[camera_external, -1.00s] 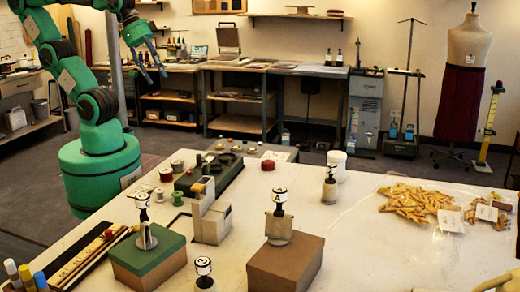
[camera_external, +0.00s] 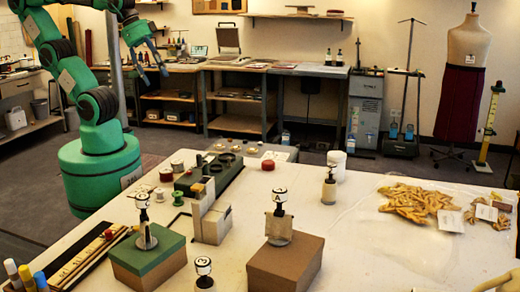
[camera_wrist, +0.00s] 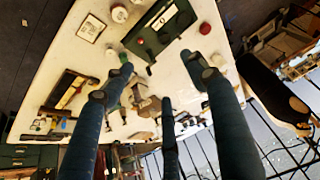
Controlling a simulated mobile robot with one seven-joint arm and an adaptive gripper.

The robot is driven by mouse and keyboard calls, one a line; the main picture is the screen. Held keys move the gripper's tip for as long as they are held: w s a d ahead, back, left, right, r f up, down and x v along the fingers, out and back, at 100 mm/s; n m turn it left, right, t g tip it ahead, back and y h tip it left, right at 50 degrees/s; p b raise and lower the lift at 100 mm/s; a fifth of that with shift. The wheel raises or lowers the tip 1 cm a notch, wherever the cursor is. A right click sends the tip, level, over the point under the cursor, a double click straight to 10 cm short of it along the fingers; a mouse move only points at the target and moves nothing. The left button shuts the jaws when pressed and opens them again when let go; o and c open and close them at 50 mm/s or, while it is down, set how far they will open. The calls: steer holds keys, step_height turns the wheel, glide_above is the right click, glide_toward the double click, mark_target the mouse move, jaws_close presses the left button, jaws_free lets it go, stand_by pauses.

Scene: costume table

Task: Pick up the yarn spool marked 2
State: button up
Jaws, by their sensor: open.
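Several small stands with white, black-banded marked tops show in the external view. The one marked C (camera_external: 145,238) stands on a green-topped box, and the one marked A (camera_external: 279,228) on a brown box. One marked 3 (camera_external: 204,267) stands at the table's front. Another marked stand (camera_external: 329,190) is at the back; its mark is too small to read. I cannot make out a 2 on any item. My gripper (camera_external: 152,74) is open and empty, raised beyond the table's back left. Its spread fingers (camera_wrist: 160,72) show in the wrist view with the table beyond.
The green box (camera_external: 150,258), brown box (camera_external: 288,265) and grey blocks (camera_external: 211,218) stand on the white table (camera_external: 360,240). Small spools, including a green one (camera_external: 179,199), stand near a dark green tray (camera_external: 222,172). Yellow pieces (camera_external: 415,203) lie right. The middle right is clear.

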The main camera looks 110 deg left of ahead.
steer(key=w+r+g+p, duration=0.1)
steer(key=w+r+p, duration=0.5)
steer(key=w, duration=1.1)
steer(key=n+g+p, duration=0.1)
steer(key=g+p, duration=0.4)
steer(key=p, duration=0.5)
glide_above(332, 166)
step_height(332, 166, down, 24)
steer(key=shift+s+a+r, duration=0.1)
steer(key=shift+a, duration=0.05)
steer(key=shift+f, duration=0.4)
